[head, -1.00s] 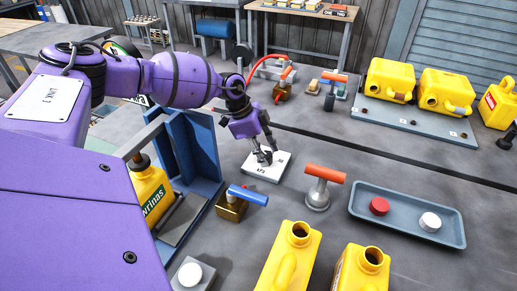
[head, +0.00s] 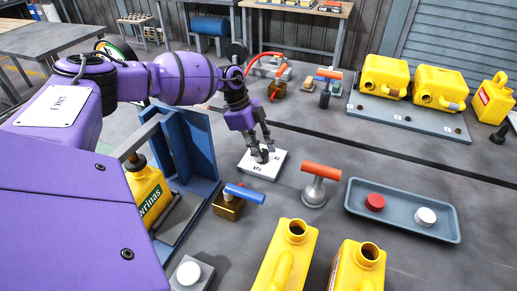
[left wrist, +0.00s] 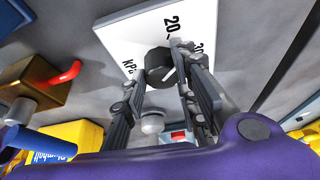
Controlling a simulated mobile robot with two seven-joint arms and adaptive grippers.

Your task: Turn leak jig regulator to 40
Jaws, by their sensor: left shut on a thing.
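The regulator's white plate (head: 279,158) lies on the bench in the middle of the head view. In the left wrist view the plate (left wrist: 130,35) shows "20", "30" and part of "kPa". Its black round knob (left wrist: 158,62) has a white pointer line. No 40 mark is visible; fingers cover part of the scale. My left gripper (head: 262,152) points down over the plate and is shut on the knob, with a finger on either side of it in the left wrist view. My right gripper is not in view.
A brass valve with a blue handle (head: 245,193) stands close in front of the plate. A blue stand (head: 199,148) rises to the left. Yellow cans (head: 290,254) stand in front.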

